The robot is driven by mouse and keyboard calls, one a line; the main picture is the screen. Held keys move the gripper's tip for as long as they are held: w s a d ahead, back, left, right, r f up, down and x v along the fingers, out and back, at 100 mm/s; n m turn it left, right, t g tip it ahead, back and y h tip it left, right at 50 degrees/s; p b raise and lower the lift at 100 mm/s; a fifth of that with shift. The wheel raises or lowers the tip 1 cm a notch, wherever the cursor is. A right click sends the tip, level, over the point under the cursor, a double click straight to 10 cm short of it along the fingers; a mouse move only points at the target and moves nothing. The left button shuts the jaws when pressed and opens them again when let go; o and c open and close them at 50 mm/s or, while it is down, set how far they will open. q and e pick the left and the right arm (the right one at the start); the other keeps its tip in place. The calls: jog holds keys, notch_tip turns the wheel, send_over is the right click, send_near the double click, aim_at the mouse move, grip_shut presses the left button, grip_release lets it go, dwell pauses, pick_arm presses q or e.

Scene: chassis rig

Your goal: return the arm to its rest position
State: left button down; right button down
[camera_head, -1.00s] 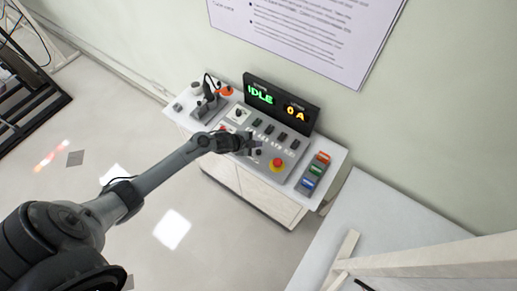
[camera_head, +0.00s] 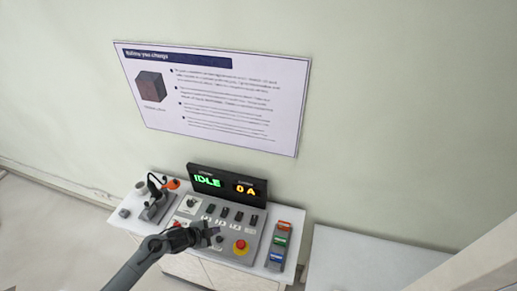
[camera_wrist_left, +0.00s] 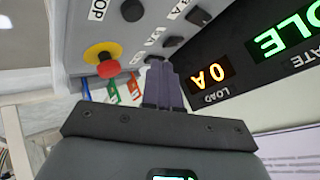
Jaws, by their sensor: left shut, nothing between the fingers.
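My left arm comes in from the bottom left in the head view. Its gripper (camera_head: 212,233) is over the control panel (camera_head: 225,220), left of the red emergency stop button (camera_head: 240,245) with its yellow collar. In the left wrist view the gripper's fingers (camera_wrist_left: 162,85) are together with nothing between them. The red button (camera_wrist_left: 106,68) shows left of the fingers there. The display (camera_head: 227,185) at the back of the panel reads IDLE in green and 0 A in orange. My right gripper is not in view.
The panel sits on a white cabinet (camera_head: 205,268). Red, green and blue labelled blocks (camera_head: 280,242) stand at its right. A joystick-like device (camera_head: 155,205) is at its left. A white surface (camera_head: 360,265) lies to the right. A poster (camera_head: 215,95) hangs on the wall behind.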

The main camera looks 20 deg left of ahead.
pick_arm(q)
jog(key=shift+g, duration=0.6)
jog(key=s+f, duration=0.1)
jog(key=s, duration=0.1)
jog(key=s+d+f+p, duration=0.1)
jog(key=s+d+f, duration=0.1)
jog(key=s, duration=0.1)
jog(key=shift+s+d+f, duration=0.2)
jog(key=shift+s+f, duration=0.1)
jog(key=s+d+r+n+p, duration=0.1)
jog(key=s+d+r+p, duration=0.15)
jog(key=s+d, duration=0.4)
jog(key=s+d+r+n+p, duration=0.1)
jog(key=s+d+r+p, duration=0.1)
jog(key=s+d+r, duration=0.4)
jog(key=s+a+r+n+g+y, duration=0.1)
jog(key=s+r+n, duration=0.3)
jog(key=r, duration=0.4)
jog(key=s+a+r+n+g+y+p, duration=0.1)
jog(key=s+r+n+g, duration=0.2)
jog(key=r, duration=0.5)
jog(key=shift+s+r+n+y, duration=0.15)
jog(key=shift+s+n+y, duration=0.15)
jog(key=shift+s+n, duration=0.5)
